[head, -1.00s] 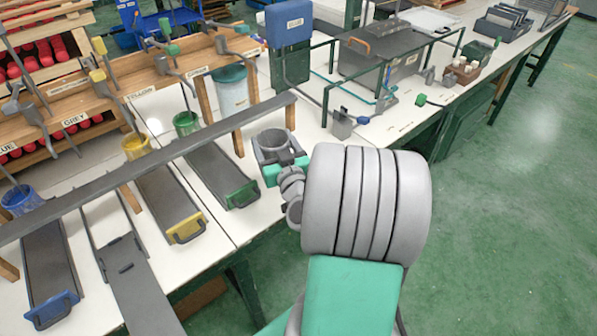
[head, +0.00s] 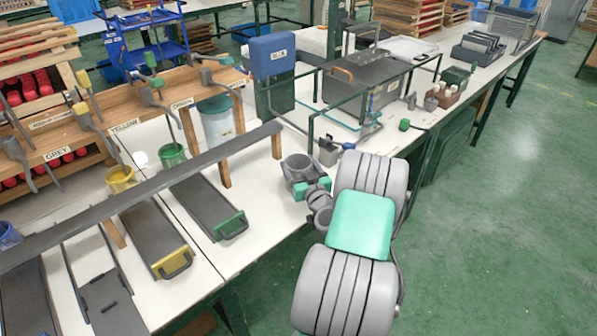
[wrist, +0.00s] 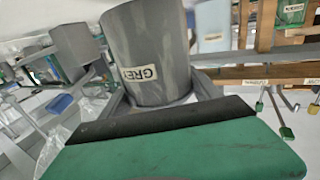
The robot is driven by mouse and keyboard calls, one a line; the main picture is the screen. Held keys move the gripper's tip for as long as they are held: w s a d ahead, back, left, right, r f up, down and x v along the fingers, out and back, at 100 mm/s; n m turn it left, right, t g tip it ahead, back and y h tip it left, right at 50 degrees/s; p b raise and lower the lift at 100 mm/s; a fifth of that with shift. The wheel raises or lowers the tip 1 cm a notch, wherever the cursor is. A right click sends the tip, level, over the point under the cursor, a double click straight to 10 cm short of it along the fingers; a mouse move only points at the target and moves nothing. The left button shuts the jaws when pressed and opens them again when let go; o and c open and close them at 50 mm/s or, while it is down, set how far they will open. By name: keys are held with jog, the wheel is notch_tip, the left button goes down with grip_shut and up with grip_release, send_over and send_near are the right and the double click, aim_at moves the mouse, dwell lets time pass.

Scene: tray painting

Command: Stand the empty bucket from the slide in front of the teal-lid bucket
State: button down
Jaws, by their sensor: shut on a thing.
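The grey bucket (head: 298,168) is upright with its open mouth facing up, and its inside looks empty. In the wrist view the bucket (wrist: 148,50) carries a "GREY" label. My gripper (head: 308,186) is shut on it from the near side, above the front part of the white table. I cannot tell how far its base is above the tabletop. The teal-lid bucket (head: 217,126), pale blue-white, stands farther back and to the left, partly behind the wooden rack and a post. The grey bucket is clearly apart from it.
Slides with green (head: 230,226) and yellow (head: 173,262) handled ends lie to the left under a long dark rail (head: 150,185). White tabletop (head: 255,200) is bare between the green slide and my gripper.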

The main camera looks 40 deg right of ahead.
jog(key=shift+f, duration=1.1)
jog(key=shift+c, duration=0.7)
grip_release()
jog(key=shift+r, duration=0.1)
jog(key=shift+s+a, duration=0.1)
jog(key=shift+s, duration=0.2)
jog(key=b+v, duration=0.3)
jog(key=v, duration=0.8)
jog(key=shift+s+a, duration=0.15)
jog(key=shift+s, duration=0.05)
